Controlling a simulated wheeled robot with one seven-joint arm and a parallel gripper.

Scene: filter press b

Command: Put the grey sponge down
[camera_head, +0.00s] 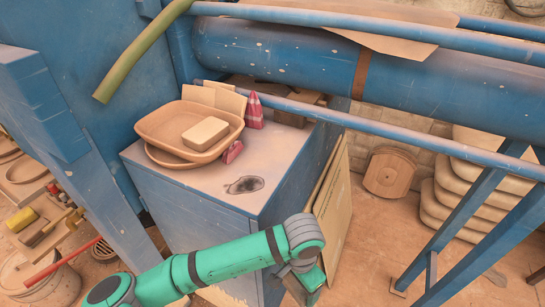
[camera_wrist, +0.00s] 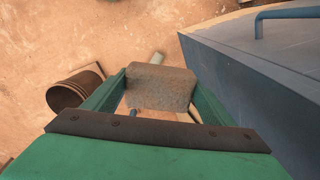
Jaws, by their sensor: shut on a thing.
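The grey sponge (camera_wrist: 160,90) is a rough grey-brown block in the wrist view. My gripper (camera_wrist: 160,82) is shut on it, with one green finger along each side. Below it in that view is sandy floor. In the head view my green arm reaches across the bottom, and my gripper (camera_head: 307,281) hangs in front of the blue cabinet (camera_head: 185,205), below its top. The sponge cannot be made out in the head view. The cabinet also fills the right side of the wrist view (camera_wrist: 250,75).
A dark patch (camera_head: 244,184) marks the front area, otherwise clear. A blue rail (camera_head: 400,130) crosses above. A brown bucket (camera_wrist: 72,92) is on the floor.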

